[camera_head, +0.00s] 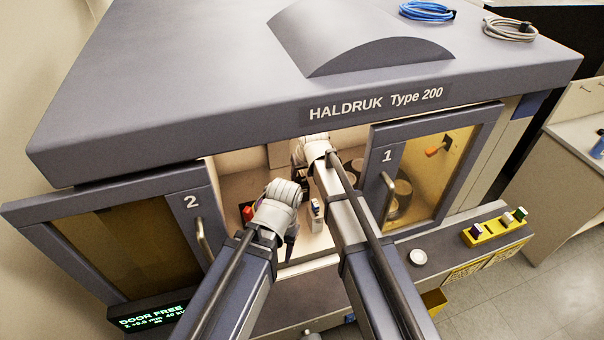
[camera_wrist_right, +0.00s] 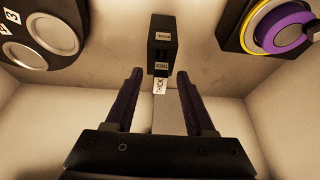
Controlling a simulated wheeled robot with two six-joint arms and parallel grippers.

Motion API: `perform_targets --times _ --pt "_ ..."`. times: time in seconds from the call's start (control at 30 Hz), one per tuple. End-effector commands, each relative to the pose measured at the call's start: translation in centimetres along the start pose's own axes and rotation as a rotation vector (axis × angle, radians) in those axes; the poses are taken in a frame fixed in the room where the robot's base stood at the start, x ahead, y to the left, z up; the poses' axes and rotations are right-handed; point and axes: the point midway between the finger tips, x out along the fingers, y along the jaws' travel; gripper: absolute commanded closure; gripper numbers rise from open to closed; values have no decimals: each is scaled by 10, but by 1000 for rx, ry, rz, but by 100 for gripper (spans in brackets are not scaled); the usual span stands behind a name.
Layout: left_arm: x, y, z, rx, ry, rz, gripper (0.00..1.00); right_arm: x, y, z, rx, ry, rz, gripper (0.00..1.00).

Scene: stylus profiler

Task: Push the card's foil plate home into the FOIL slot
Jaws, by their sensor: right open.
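A black upright block (camera_wrist_right: 162,45) in the right wrist view carries a small label that looks like FOIL at its top and another label lower down. A white tag with dark lettering (camera_wrist_right: 159,87) sits just below it. A pale flat strip (camera_wrist_right: 168,116) runs from the tag toward the gripper; its lower end is hidden. My right gripper (camera_wrist_right: 160,74) is open, its two dark fingers on either side of the tag with gaps showing. In the head view my right arm reaches into the chamber, its fingertips hidden. My left gripper (camera_head: 290,242) hangs at the opening, its jaws unclear.
The round yellow-and-purple part (camera_wrist_right: 283,25) stands right of the block, and a dark holder with round discs (camera_wrist_right: 45,35) stands left. Door 2 (camera_head: 120,240) and door 1 (camera_head: 425,170) flank the opening. A red object (camera_head: 247,213) and white-blue object (camera_head: 316,212) are inside.

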Motion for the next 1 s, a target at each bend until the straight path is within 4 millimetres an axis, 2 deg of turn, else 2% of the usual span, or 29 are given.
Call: perform_targets --times 0.37,1.0 --pt "-2 0 0 2 0 -1 50 -2 0 -1 0 0 0 51" --pt "-61 -6 4 -5 0 1 50 -56 0 -23 0 0 0 51"
